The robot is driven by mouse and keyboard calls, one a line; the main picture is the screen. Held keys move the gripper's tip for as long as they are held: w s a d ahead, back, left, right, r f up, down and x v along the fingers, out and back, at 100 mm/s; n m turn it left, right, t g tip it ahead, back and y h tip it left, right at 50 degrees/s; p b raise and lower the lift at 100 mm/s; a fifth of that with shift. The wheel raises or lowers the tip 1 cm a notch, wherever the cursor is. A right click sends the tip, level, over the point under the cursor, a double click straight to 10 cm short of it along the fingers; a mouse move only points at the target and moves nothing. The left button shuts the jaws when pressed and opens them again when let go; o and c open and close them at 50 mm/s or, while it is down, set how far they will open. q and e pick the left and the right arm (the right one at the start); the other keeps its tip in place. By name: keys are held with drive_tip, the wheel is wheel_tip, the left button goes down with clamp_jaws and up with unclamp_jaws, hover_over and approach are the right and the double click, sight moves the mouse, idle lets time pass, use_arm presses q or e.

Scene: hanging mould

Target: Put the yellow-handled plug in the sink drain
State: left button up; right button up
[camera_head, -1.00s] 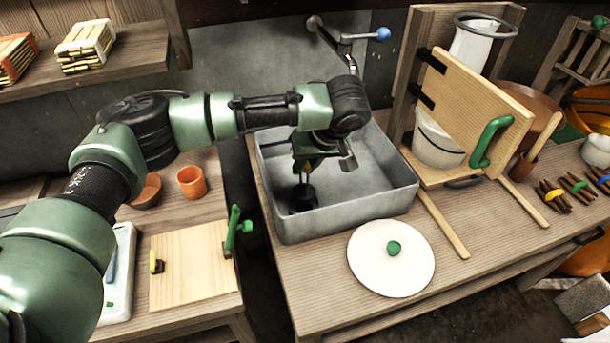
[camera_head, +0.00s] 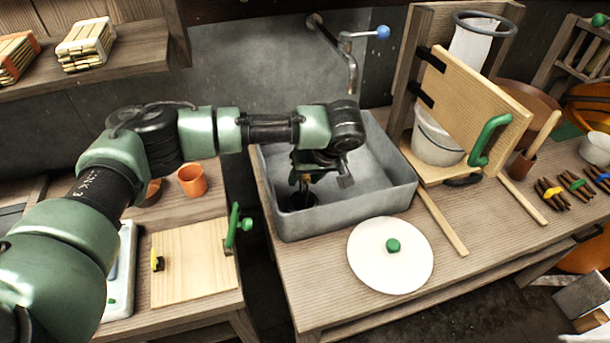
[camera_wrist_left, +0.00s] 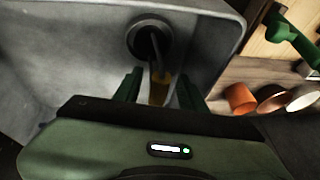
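The yellow-handled plug (camera_head: 304,181) is upright in the sink (camera_head: 400,192), with its dark lower end at the round drain (camera_wrist_left: 148,38). In the left wrist view its yellow handle (camera_wrist_left: 158,90) stands between the fingers of my left gripper (camera_wrist_left: 159,88), with a gap on each side. The left gripper points down into the sink and is open around the handle; it also shows in the head view (camera_head: 304,172). The dark stem runs down into the drain ring. How fully the plug is seated cannot be told. My right gripper is not in view.
The sink walls surround the gripper closely. A tap (camera_head: 352,62) rises behind. A white lid with a green knob (camera_head: 390,258) lies in front. Clay pots (camera_head: 192,180) are on the left table.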

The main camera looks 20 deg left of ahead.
use_arm(q)
drive_tip(key=shift+r, duration=0.1)
drive_tip(key=shift+r, duration=0.3)
drive_tip(key=b+v, duration=0.1)
drive_tip(key=v, duration=1.1)
drive_tip(key=shift+d+f, duration=0.1)
